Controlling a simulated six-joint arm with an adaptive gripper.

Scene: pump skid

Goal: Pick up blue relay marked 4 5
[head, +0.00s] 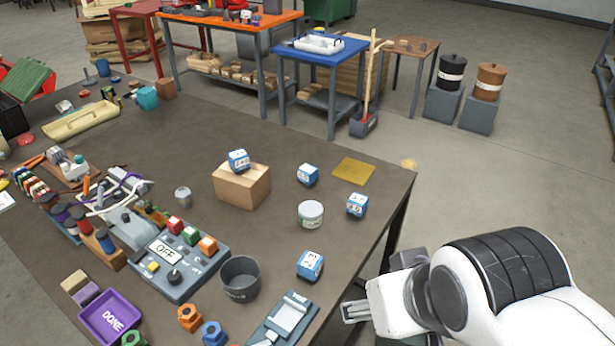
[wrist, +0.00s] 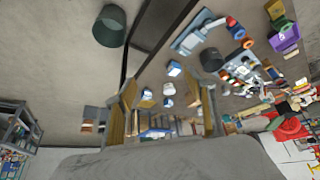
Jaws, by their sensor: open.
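Several blue-and-white relay cubes are on the dark table (head: 300,235). The cube at the right (head: 357,206) seems to carry a 4 5 label, though its print is small. Another cube (head: 308,175) stands farther back, one (head: 310,265) nearer, and one (head: 238,160) on a cardboard box (head: 241,187); I cannot read their labels surely. My gripper (head: 354,311) is open and empty, beyond the table's right edge, nearer the camera than the cubes. The wrist view shows its spread fingers (wrist: 168,108), with small blue-and-white cubes (wrist: 175,68) beyond; I cannot tell which is which.
A white tin (head: 311,214) stands beside the right cube. A grey cup (head: 240,279), a control box marked OFF (head: 168,254) and a grey fixture (head: 284,318) are nearer. A yellow sheet (head: 353,170) lies at the back.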

